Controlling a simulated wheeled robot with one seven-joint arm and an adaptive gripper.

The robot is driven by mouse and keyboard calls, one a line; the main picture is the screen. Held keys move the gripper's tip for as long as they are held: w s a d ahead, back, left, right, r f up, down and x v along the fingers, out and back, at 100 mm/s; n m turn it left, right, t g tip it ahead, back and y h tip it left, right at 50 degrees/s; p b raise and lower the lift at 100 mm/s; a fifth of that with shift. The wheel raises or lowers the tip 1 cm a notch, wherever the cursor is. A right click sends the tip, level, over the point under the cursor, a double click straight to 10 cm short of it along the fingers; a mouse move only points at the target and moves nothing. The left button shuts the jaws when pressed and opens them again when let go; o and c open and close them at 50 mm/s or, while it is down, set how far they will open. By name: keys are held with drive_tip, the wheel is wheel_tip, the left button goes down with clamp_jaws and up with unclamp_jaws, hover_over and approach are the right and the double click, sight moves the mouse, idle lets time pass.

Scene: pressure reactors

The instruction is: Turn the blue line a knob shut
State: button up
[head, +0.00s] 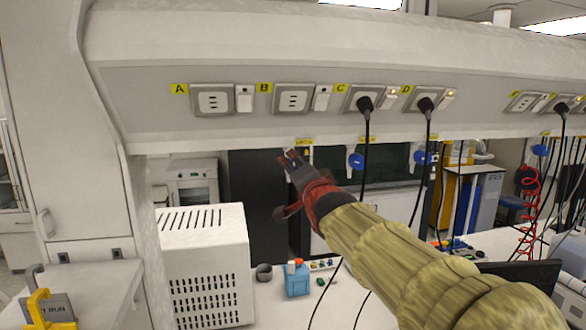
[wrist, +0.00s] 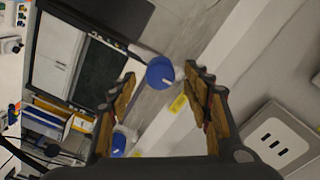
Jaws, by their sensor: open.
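In the wrist view a round blue knob (wrist: 160,73) with a short white mark shows beyond and between my fingertips. A yellow label (wrist: 178,104) is on the white ledge beside it; its text is too small to read. My gripper (wrist: 164,78) is open, with nothing between its fingers, and I see no contact with the knob. In the head view my gripper (head: 289,158) is just below the ledge, near the leftmost yellow label (head: 304,142). No blue knob is visible there, and the gripper may hide it.
A second blue knob (wrist: 119,143) shows lower left in the wrist view. In the head view other blue knobs (head: 355,161) hang along the ledge to the right. Black cables (head: 366,140) hang from sockets. A white vented box (head: 205,260) stands below left.

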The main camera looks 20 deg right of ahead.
drive_tip(key=v, duration=0.8)
idle(0.4)
